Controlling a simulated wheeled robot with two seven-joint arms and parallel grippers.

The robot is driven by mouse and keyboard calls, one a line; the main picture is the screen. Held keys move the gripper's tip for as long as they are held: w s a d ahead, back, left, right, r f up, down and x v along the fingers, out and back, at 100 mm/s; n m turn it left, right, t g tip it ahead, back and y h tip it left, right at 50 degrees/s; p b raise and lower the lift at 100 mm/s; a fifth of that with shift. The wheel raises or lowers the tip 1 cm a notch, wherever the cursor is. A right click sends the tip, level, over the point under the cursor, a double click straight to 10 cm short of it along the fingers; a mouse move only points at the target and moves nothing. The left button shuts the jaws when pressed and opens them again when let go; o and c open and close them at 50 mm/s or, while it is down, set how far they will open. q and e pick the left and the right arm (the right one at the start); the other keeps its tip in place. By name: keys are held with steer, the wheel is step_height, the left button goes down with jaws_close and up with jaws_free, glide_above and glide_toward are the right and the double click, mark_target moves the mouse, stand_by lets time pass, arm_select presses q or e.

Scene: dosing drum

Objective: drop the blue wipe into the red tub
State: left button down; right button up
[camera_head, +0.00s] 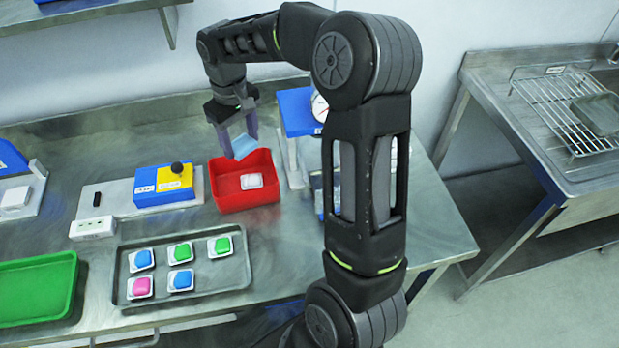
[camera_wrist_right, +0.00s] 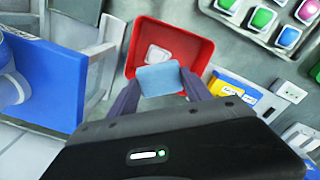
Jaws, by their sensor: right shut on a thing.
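The blue wipe (camera_head: 243,146) is a small light-blue piece held in my right gripper (camera_head: 236,138). In the right wrist view the wipe (camera_wrist_right: 160,79) sits between the two fingers, in front of the red tub (camera_wrist_right: 197,45). The red tub (camera_head: 226,201) stands on the steel bench, with the gripper and wipe above its back part. A white item (camera_head: 251,181) lies inside the tub. The right gripper is shut on the wipe. My left gripper is not in view.
A blue and yellow box with a black knob (camera_head: 164,186) is left of the tub. A blue device with a gauge (camera_head: 297,112) stands close on the right. A tray (camera_head: 212,270) of coloured pods is in front, and a green tray (camera_head: 35,290) is at far left.

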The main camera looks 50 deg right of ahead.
steer(key=shift+s+d, duration=0.1)
steer(key=shift+s, duration=0.2)
steer(key=shift+w, duration=0.15)
steer(key=shift+f, duration=0.2)
steer(key=shift+f+b, duration=2.2)
steer(key=shift+f, duration=0.65)
steer(key=o, duration=1.3)
steer(key=shift+c, duration=0.2)
steer(key=shift+r, duration=0.15)
